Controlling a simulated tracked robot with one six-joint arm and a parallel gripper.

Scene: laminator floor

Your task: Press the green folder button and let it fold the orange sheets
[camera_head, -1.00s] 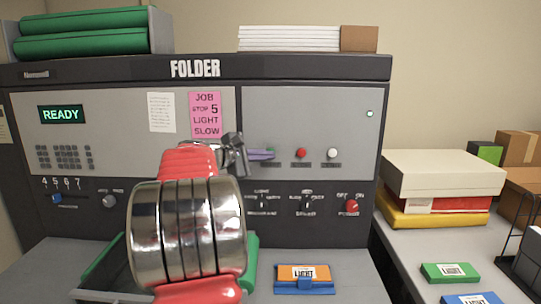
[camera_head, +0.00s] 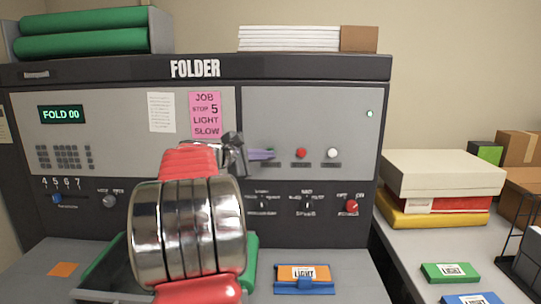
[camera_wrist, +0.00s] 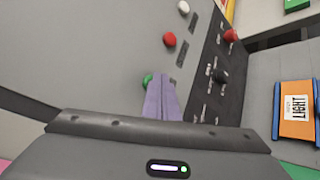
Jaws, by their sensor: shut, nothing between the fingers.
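The folder (camera_head: 315,120) is a wide grey machine with a dark frame, and its display (camera_head: 61,114) reads "FOLD 00". The green button (camera_wrist: 147,80) shows in the wrist view at the left edge of my gripper's fingers, partly hidden by them. My gripper (camera_head: 268,154) is shut and empty, its purple fingers pointing at the panel; they also show in the wrist view (camera_wrist: 163,98). I cannot tell whether they touch the button. An orange pack labelled LIGHT (camera_head: 297,271) sits in a blue holder at the front. A small orange sheet (camera_head: 62,270) lies at the lower left.
A red button (camera_head: 301,153) and a white button (camera_head: 333,153) are right of my fingers, with a red power knob (camera_head: 352,205) below. A pink job card (camera_head: 205,114) reads stop 5, light, slow. Green and blue packs (camera_head: 450,272) lie on the right table.

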